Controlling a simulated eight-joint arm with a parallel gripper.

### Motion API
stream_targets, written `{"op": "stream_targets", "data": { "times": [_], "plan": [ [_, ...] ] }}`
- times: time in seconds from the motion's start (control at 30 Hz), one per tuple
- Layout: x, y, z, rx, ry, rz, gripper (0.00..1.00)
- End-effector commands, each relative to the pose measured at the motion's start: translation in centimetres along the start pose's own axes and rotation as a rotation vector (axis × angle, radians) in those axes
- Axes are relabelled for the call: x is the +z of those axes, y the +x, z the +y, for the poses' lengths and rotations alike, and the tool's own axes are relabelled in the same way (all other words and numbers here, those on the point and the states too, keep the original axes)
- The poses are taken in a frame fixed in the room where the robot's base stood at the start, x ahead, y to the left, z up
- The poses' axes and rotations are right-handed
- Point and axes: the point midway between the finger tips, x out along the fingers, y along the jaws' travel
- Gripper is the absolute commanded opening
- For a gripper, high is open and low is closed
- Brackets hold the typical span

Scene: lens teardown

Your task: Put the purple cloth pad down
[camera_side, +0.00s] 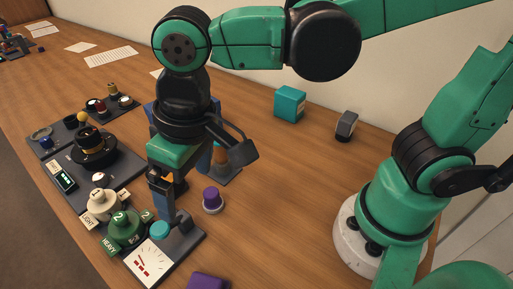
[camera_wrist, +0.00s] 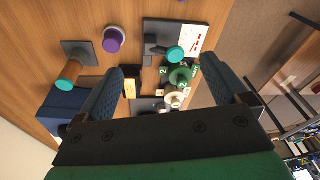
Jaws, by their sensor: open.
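A flat purple piece, which looks like the cloth pad (camera_side: 205,282), lies on the table and is cut off by the bottom edge of the side view. It does not show in the wrist view. My gripper (camera_side: 166,208) points down over the tool area, above and behind the teal knob (camera_side: 160,230), apart from the pad. In the wrist view my gripper (camera_wrist: 165,75) has its two blue fingers wide apart, with nothing held between them.
A purple-topped cylinder on a white base (camera_side: 212,200) stands right of my gripper. Green and white weights (camera_side: 125,228) and a white dial card (camera_side: 150,263) are close by. A teal box (camera_side: 290,103) stands farther back. The wood right of the cylinder is clear.

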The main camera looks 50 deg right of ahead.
Motion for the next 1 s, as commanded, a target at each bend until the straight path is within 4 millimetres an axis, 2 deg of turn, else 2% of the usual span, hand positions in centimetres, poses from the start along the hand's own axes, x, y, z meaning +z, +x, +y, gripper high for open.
{"op": "stream_targets", "data": {
  "times": [0.03, 0.1, 0.2, 0.33, 0.4, 0.5, 1.0],
  "plan": [
    [-0.3, -0.2, 3.3, 0.001, 0.059, 0.068, 0.93],
    [-0.4, -0.5, 7.2, 0.013, 0.112, 0.170, 0.93],
    [0.2, -0.7, 11.9, 0.060, 0.173, 0.298, 0.93],
    [1.3, -0.9, 15.9, 0.130, 0.222, 0.409, 0.93],
    [1.6, -0.9, 17.0, 0.156, 0.234, 0.442, 0.93],
    [1.9, -1.0, 17.7, 0.173, 0.240, 0.461, 0.93],
    [1.8, -1.0, 17.6, 0.172, 0.239, 0.461, 0.93]
  ]
}}
